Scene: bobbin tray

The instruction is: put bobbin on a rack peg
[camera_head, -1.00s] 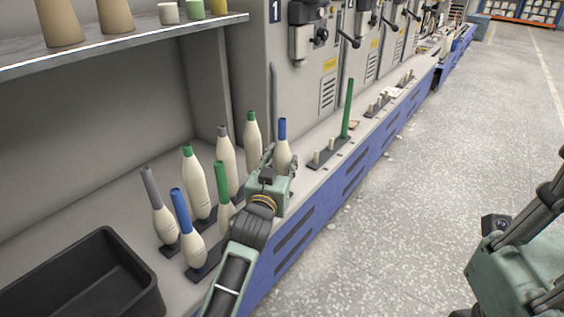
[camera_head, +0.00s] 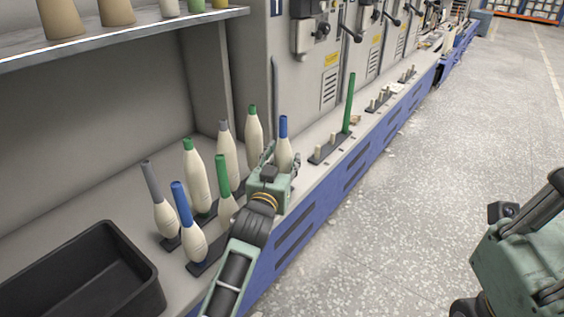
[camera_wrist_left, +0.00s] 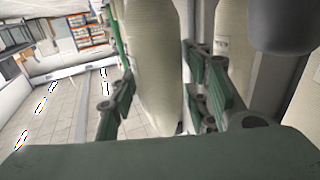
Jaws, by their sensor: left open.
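My left gripper (camera_head: 283,176) is at the front right of the group of bobbins, beside the blue-topped cream bobbin (camera_head: 285,150), and hides its lower part. In the left wrist view a pale bobbin (camera_wrist_left: 153,60) stands between my two open, separated fingers (camera_wrist_left: 160,98). I cannot tell whether either finger touches it. A dark rack (camera_head: 316,159) with short pale pegs (camera_head: 318,151) and a tall green tube (camera_head: 349,105) stands to the right on the ledge. My right gripper's green body (camera_head: 515,255) is at the right edge, its fingertips not clear.
Several other bobbins with green, grey and blue tops, including a front blue-topped one (camera_head: 187,225), stand close by on the left. A black bin (camera_head: 125,258) is at the lower left. A shelf (camera_head: 130,37) with cones hangs above. The floor at right is clear.

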